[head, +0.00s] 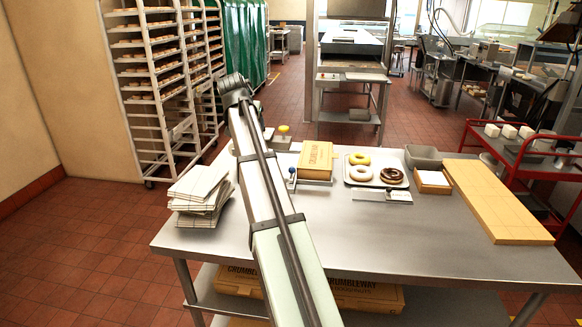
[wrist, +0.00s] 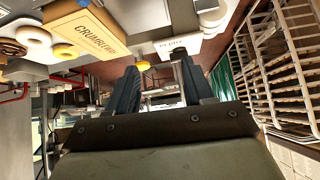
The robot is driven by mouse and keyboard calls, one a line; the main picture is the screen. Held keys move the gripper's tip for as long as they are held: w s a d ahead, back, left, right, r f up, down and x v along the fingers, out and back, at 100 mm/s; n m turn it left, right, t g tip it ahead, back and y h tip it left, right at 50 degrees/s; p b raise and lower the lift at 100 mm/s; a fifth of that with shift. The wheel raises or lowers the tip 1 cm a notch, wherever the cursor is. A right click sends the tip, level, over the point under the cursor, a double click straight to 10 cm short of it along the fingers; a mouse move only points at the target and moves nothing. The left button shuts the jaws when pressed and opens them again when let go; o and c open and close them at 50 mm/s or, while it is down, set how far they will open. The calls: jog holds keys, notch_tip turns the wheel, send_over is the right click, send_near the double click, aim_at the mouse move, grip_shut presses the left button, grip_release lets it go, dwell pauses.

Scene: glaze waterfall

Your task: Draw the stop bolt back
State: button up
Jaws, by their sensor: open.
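A small fitting with a blue knob (head: 291,174) stands on the steel table, just right of my arm in the head view. It may hold the stop bolt, but I cannot make out a bolt clearly. A yellow knob (head: 283,129) on a grey base stands behind it; it also shows in the wrist view (wrist: 142,66). A white lettered housing (wrist: 180,46) lies beyond my fingers in the wrist view. My gripper (wrist: 158,68) is open, with nothing seen between its two dark fingers. In the head view I cannot make out the gripper.
A Crumbleway box (head: 316,158), a doughnut tray (head: 350,182), a grey bin (head: 423,157) and a wooden board (head: 497,202) occupy the table (head: 400,245). The front of the table is clear. A rack (head: 150,100) stands behind left.

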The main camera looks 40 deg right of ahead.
aim_at(292, 168)
jog(key=s+d+f+m+g+y, duration=0.2)
jog(key=s+d+f+m+g, duration=0.2)
jog(key=s+d, duration=0.3)
jog(key=x, duration=0.9)
jog(key=s+x, duration=0.1)
jog(key=x, duration=0.3)
jog(key=shift+a+f, duration=0.2)
jog(key=shift+f, duration=0.2)
jog(key=shift+c, duration=0.4)
grip_shut()
